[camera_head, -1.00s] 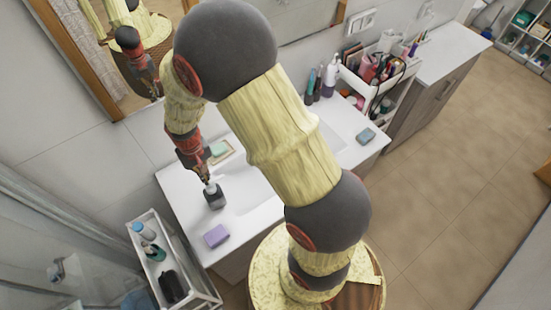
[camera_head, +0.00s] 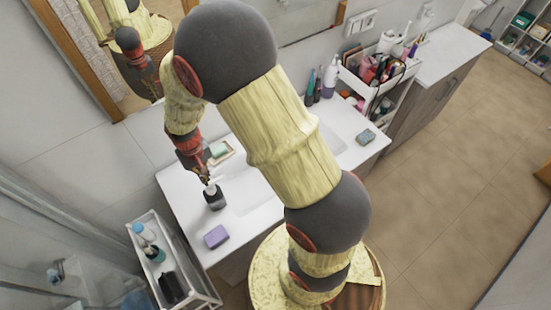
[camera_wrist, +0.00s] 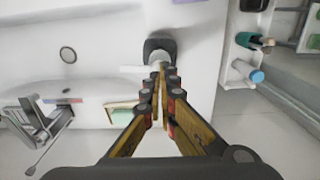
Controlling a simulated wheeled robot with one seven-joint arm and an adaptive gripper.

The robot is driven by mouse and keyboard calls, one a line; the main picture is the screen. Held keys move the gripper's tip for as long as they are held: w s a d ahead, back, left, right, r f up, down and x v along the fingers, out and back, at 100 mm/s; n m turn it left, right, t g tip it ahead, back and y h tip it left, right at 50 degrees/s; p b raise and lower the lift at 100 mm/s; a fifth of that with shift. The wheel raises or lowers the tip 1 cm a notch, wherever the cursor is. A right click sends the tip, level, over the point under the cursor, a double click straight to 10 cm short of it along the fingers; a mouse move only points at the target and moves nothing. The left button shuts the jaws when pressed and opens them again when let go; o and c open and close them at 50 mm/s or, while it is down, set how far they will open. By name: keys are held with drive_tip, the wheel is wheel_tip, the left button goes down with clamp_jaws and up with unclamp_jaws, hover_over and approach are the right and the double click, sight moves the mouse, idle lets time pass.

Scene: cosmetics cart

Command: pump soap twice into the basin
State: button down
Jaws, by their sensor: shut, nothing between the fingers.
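The soap dispenser (camera_head: 215,199) is a dark bottle with a pale pump head, standing upright on the white washstand top left of the basin. In the wrist view the dark bottle (camera_wrist: 152,45) is seen from above, with its white nozzle pointing left toward the basin. My gripper (camera_head: 207,180) is shut and empty, its fingertips at the pump head from above. In the wrist view the shut fingertips (camera_wrist: 160,70) overlap the pump head; whether they touch it I cannot tell. The white basin (camera_head: 257,192) is partly hidden by my arm; it also shows in the wrist view (camera_wrist: 75,60).
A purple block (camera_head: 216,236) lies in front of the dispenser, and a soap dish (camera_head: 221,153) lies behind it. A blue-grey sponge (camera_head: 366,136) lies at the right end. A white cart with bottles (camera_head: 155,222) stands left. The faucet (camera_wrist: 38,125) shows in the wrist view.

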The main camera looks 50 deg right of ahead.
drive_tip(key=shift+f, duration=0.15)
drive_tip(key=shift+f+b, duration=1.1)
drive_tip(key=shift+f, duration=0.35)
drive_tip(key=shift+r, duration=0.1)
drive_tip(key=shift+r+p, duration=0.95)
drive_tip(key=shift+r, duration=0.55)
drive_tip(key=shift+f, duration=0.2)
drive_tip(key=shift+f+b, duration=1.15)
drive_tip(key=shift+f, duration=0.35)
drive_tip(key=shift+r, duration=0.25)
drive_tip(key=shift+r+p, duration=1.1)
drive_tip(key=shift+r, duration=0.35)
